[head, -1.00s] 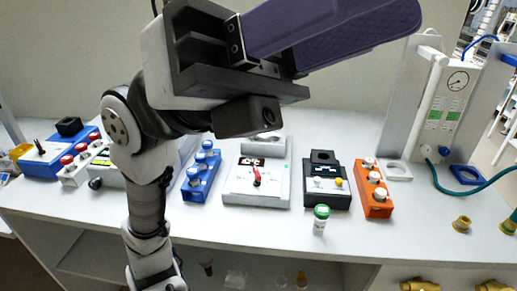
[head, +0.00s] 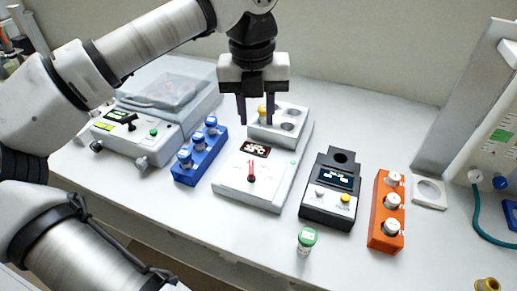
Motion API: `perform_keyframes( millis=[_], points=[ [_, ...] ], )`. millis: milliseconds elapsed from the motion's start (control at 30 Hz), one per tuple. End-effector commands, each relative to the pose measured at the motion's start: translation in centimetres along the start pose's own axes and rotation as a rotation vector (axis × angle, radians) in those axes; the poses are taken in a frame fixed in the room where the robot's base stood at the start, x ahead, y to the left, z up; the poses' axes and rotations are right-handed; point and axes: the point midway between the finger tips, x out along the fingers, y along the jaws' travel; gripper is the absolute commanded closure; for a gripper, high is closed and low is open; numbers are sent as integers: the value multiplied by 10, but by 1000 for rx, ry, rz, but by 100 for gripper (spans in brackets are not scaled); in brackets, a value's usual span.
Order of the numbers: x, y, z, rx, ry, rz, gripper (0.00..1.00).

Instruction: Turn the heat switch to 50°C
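The heat switch is a red pointer knob (head: 251,172) on the sloped front of a white heating device (head: 236,189). It points roughly toward the small dark display (head: 255,150), whose characters are too small to read. My gripper (head: 256,122) hangs with its dark fingers downward over the device's raised rear block (head: 289,132), behind the switch. The fingers are apart. A yellow-capped item (head: 262,110) shows between them, at the block; I cannot tell if a finger touches it. No finger is at the switch.
A blue rack (head: 202,158) of vials stands close left of the device. A black instrument (head: 331,190) and an orange rack (head: 385,215) stand to the right. A green-capped vial (head: 306,241) stands near the front edge. A lidded machine (head: 150,115) is further left.

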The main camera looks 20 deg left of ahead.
Motion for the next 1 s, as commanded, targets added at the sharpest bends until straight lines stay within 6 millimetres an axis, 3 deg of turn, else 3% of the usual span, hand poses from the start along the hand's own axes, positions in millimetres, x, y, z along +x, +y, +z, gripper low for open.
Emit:
perform_keyframes(
  millis=[100,267,700,1000],
  points=[
    [3,14,0,-41,13,46,67],
    [18,15,0,-41,16,47,67],
    [106,17,-2,-37,16,41,67],
    [137,18,-2,-37,14,43,67]
  ],
)
